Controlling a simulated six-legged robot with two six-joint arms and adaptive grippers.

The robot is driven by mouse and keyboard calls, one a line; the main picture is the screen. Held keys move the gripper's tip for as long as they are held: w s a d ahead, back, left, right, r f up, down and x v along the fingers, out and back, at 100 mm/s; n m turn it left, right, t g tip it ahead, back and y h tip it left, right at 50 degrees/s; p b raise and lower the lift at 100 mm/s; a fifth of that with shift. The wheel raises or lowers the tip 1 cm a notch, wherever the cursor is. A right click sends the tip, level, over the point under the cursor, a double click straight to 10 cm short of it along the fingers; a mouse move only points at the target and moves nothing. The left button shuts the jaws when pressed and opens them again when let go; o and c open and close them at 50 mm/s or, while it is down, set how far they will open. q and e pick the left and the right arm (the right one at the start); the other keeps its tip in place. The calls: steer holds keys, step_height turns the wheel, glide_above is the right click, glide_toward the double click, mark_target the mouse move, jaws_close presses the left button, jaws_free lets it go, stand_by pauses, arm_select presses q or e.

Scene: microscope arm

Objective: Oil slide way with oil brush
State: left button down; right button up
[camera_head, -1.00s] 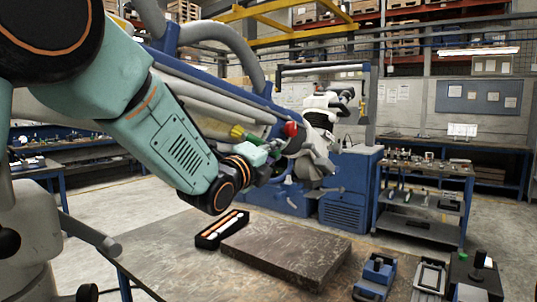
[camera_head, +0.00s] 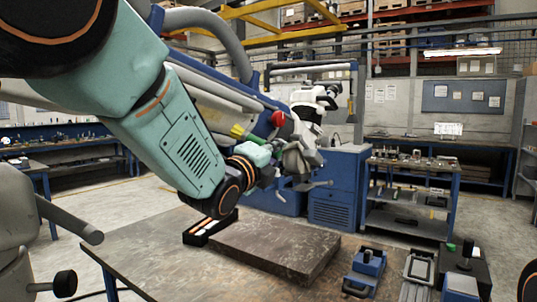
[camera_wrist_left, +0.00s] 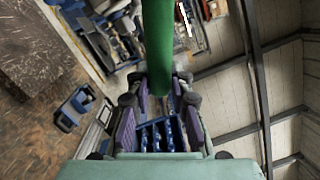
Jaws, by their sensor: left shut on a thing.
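My left gripper (camera_head: 303,160) is in the middle of the head view, at the end of my teal arm and above the floor behind the table. In the left wrist view its two purple-padded fingers (camera_wrist_left: 159,118) are shut on a green handle (camera_wrist_left: 158,45), which I take as the oil brush. In the head view a yellow-green flared end (camera_head: 241,132) shows beside my wrist; I cannot tell if it belongs to the brush. A long blue-and-grey beam (camera_head: 228,92) runs behind my arm; it may carry the slide way. My right gripper is not in view.
A table (camera_head: 150,250) stands in front with a dark stone plate (camera_head: 275,243), a black case (camera_head: 208,230) and a blue tool (camera_head: 366,265). A blue machine cabinet (camera_head: 340,190) and a shelved bench (camera_head: 410,200) stand behind. Open floor lies between.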

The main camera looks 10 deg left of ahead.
arm_select(q)
steer(key=shift+s+d+f+b, duration=0.35)
steer(key=shift+s+d, duration=0.05)
steer(key=shift+d+f, duration=0.1)
steer(key=shift+d, duration=0.05)
steer(key=shift+w, duration=0.15)
steer(key=shift+s+d+f+b, duration=0.35)
steer(key=shift+d+f+b, duration=0.05)
steer(key=shift+d+b, duration=0.2)
steer(key=shift+s+d+f+b, duration=0.35)
steer(key=shift+d+f+b, duration=0.05)
steer(key=shift+d+b, duration=0.15)
steer(key=shift+a, duration=0.15)
